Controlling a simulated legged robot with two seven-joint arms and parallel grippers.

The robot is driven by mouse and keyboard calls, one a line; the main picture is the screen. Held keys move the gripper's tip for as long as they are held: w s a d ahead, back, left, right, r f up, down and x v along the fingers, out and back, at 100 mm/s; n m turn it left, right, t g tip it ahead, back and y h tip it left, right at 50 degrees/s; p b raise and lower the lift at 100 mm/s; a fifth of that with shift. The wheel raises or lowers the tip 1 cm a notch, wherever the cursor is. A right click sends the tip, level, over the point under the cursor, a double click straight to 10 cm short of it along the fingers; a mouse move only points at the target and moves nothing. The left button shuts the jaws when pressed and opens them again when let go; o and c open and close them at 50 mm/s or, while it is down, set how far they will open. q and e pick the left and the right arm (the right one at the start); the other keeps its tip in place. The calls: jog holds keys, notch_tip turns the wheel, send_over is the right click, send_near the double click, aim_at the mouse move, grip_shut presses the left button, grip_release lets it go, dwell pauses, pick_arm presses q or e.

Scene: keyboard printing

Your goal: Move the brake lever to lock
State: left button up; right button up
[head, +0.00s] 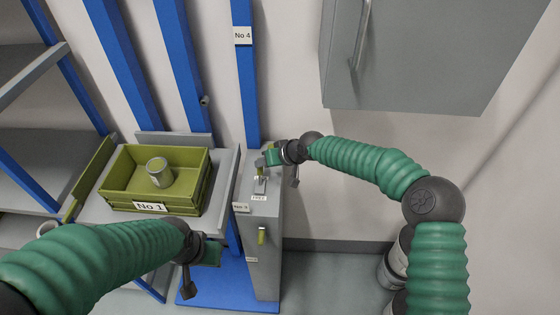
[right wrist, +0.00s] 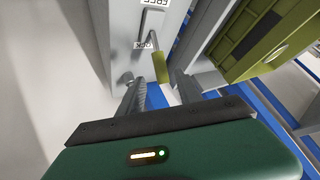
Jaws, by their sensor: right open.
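My right gripper (head: 268,159) is over the post top in the head view. In the right wrist view its two fingers (right wrist: 158,92) are apart, with the handle beyond the gap; contact cannot be told. My left gripper (head: 208,254) is low at left; its fingers are unclear.
A green crate (head: 192,199) marked No 1 holds a can (head: 160,172) on a grey shelf left of the post. A grey wall cabinet (head: 410,60) hangs upper right. Blue uprights (head: 246,85) stand behind. Floor right of the post is partly clear.

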jog(key=b+v, duration=0.3)
jog(key=v, duration=0.8)
jog(key=shift+w+f, duration=0.15)
jog(key=shift+f, duration=0.05)
jog(key=s+d+f+h+b, duration=0.2)
jog(key=s+f+b, duration=0.3)
jog(key=f, duration=0.4)
jog(key=s+d+f+m+g+h+b, duration=0.1)
jog(key=s+d+f+m+h+b, duration=0.1)
jog(key=s+d+f+b, duration=0.3)
jog(key=s+d+f+m+g+h+b, duration=0.1)
jog(key=s+d+f+b, duration=0.4)
jog(key=s+d+f, duration=0.7)
jog(key=s+d+m+h, duration=0.1)
jog(key=s+d, duration=0.1)
jog(key=s, duration=0.3)
jog(key=shift+f+g, duration=0.3)
jog(key=shift+f, duration=0.05)
jog(key=shift+s, duration=0.2)
